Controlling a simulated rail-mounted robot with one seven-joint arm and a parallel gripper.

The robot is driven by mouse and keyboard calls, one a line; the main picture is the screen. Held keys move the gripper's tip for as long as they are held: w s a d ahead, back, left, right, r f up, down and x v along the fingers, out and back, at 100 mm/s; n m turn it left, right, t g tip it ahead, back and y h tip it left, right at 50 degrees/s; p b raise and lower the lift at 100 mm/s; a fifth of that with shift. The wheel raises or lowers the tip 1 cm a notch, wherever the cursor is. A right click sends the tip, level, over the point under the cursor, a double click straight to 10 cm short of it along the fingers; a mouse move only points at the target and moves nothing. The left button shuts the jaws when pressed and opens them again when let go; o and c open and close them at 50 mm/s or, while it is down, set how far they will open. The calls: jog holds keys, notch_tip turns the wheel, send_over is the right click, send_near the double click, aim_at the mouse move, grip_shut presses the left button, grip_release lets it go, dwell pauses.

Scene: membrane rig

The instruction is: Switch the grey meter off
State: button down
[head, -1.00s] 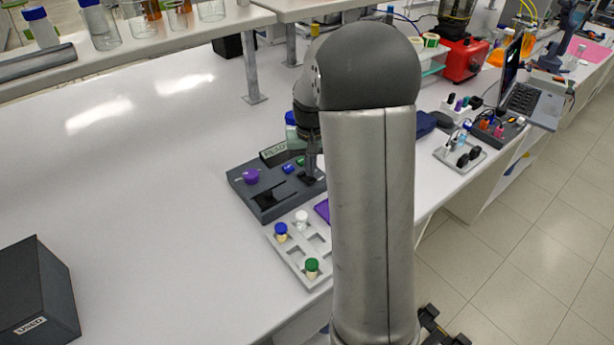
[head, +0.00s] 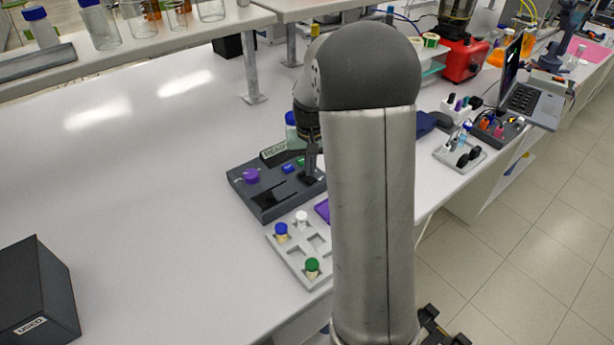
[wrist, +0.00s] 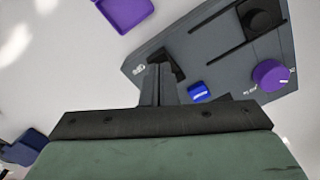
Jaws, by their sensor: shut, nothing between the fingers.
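The grey meter (head: 262,208) is a dark grey box on the bench in the head view, with a small display (head: 273,152), a purple knob (head: 251,176), a blue button (head: 288,169) and a green button (head: 301,161). In the wrist view the meter (wrist: 215,55) fills the upper right, with the purple knob (wrist: 270,75) and blue button (wrist: 198,92). My gripper (wrist: 158,72) is shut and empty, its fingertips over the meter beside a black switch-like part (wrist: 172,62). The fingers partly hide that part. I cannot tell whether they touch it.
A pale tray (head: 290,262) with coloured-cap vials stands in front of the meter. A purple dish (head: 322,210) is partly hidden by my arm. A capped bottle (head: 292,131) stands behind the meter. A dark "USED" box (head: 38,290) is at lower left. The bench left of the meter is clear.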

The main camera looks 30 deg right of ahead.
aim_at(310, 179)
jog(key=shift+f+b, duration=0.7)
jog(key=shift+f, duration=0.3)
dwell(0.5)
jog(key=shift+r, duration=0.15)
jog(key=shift+r+p, duration=2.4)
jog(key=shift+r, duration=1.05)
jog(key=s+a+r+n, duration=0.1)
jog(key=s+a, duration=0.4)
jog(key=s, duration=0.3)
jog(key=s+a+r+n, duration=0.1)
jog(key=s+a, duration=0.3)
jog(key=s, duration=0.4)
jog(key=s+a+r+n+t, duration=0.1)
jog(key=s+a+r, duration=0.1)
jog(key=s+a, duration=0.3)
jog(key=s, duration=0.3)
jog(key=shift+s+a+n, duration=0.3)
jog(key=shift+s, duration=0.1)
